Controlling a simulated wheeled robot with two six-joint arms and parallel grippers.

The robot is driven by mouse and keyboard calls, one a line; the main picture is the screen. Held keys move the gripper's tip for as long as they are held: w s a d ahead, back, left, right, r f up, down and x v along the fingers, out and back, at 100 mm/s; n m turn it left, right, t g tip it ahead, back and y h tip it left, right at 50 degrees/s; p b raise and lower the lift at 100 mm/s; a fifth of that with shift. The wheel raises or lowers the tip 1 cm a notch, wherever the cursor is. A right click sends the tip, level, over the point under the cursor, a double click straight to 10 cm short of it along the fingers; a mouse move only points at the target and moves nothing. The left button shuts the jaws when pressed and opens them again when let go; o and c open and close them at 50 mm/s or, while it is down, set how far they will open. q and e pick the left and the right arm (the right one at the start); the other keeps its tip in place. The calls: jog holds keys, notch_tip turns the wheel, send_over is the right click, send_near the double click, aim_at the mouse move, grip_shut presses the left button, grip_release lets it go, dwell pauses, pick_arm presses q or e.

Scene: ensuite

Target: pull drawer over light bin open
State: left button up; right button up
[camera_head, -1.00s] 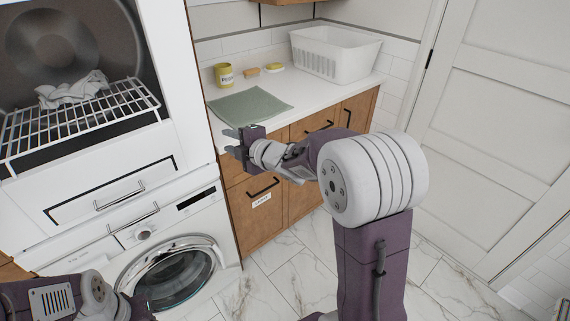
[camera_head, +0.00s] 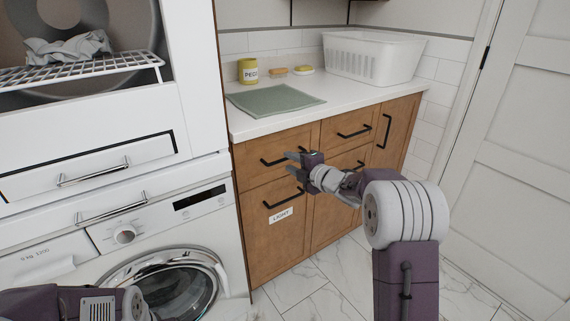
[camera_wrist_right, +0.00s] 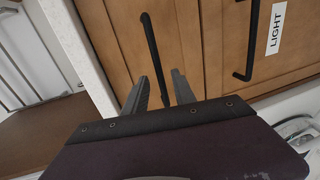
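The drawer (camera_head: 258,172) over the light bin is a brown wooden front just under the white counter, and it looks closed. Its black bar handle (camera_head: 270,162) is partly hidden by my right gripper (camera_head: 291,163). Below it is the light bin front (camera_head: 258,226), with its own black handle (camera_head: 283,200) and a white "LIGHT" label (camera_head: 281,215). My right gripper is open at the drawer handle. In the right wrist view, the drawer handle (camera_wrist_right: 149,42) runs between its two parted fingers (camera_wrist_right: 160,85); contact cannot be told. My left forearm shows at bottom left; its gripper is out of frame.
The counter (camera_head: 262,124) holds a green mat (camera_head: 275,100), a yellow pot (camera_head: 248,71), soaps and a white basket (camera_head: 370,60). A washer (camera_head: 165,280) stands left of the cabinet. A second drawer (camera_head: 340,131) is to the right. The tiled floor in front is clear.

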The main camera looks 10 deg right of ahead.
aim_at(285, 159)
jog(key=x, duration=0.4)
grip_shut()
dwell(1.4)
